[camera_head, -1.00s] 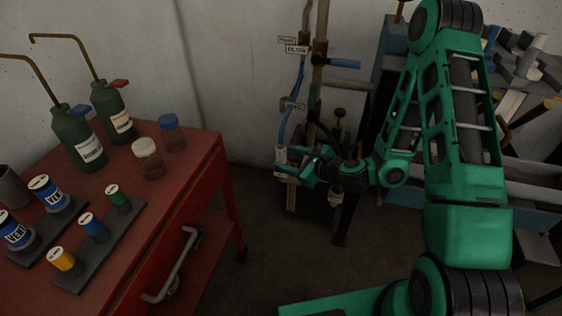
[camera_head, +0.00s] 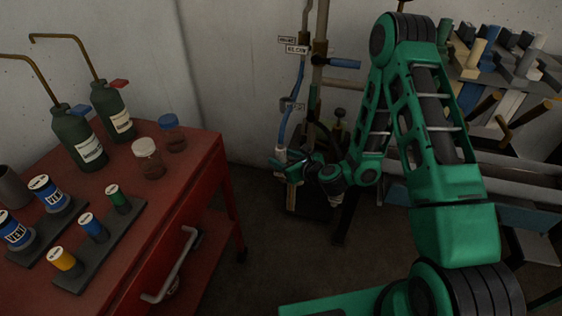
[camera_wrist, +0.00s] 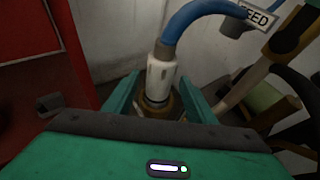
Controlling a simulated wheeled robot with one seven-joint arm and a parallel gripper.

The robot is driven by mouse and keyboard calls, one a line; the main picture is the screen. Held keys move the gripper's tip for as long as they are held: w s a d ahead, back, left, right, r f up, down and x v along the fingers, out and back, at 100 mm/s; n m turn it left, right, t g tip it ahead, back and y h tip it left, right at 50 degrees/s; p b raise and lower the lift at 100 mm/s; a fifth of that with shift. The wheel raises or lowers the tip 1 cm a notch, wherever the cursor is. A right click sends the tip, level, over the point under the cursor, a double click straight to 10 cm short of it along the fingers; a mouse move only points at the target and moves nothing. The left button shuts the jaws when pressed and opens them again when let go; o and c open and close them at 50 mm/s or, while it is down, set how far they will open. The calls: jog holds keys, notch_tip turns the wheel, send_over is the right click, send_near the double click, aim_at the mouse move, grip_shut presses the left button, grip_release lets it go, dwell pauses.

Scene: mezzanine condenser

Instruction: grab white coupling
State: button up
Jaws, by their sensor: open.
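The white coupling (camera_wrist: 160,76) hangs at the end of a blue hose (camera_wrist: 205,10) in the wrist view, above a brass-coloured fitting (camera_wrist: 158,103). My gripper (camera_wrist: 159,88) is open, with one green finger on each side of the coupling and a visible gap on both sides. In the head view, the coupling (camera_head: 281,154) is a small pale piece at the lower end of the blue hose. My gripper (camera_head: 289,167) is right at it, and its fingers partly hide the fitting below.
A pipe stand (camera_head: 316,80) with valves and small label plates rises behind my gripper. A red cart (camera_head: 190,215) with bottles, jars and spools stands at left. A rack of tools and blocks (camera_head: 505,60) is at right. Open floor lies between cart and stand.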

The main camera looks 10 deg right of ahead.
jog(key=shift+x, duration=2.7)
jog(key=shift+s+f, duration=0.15)
jog(key=shift+f, duration=0.05)
grip_shut()
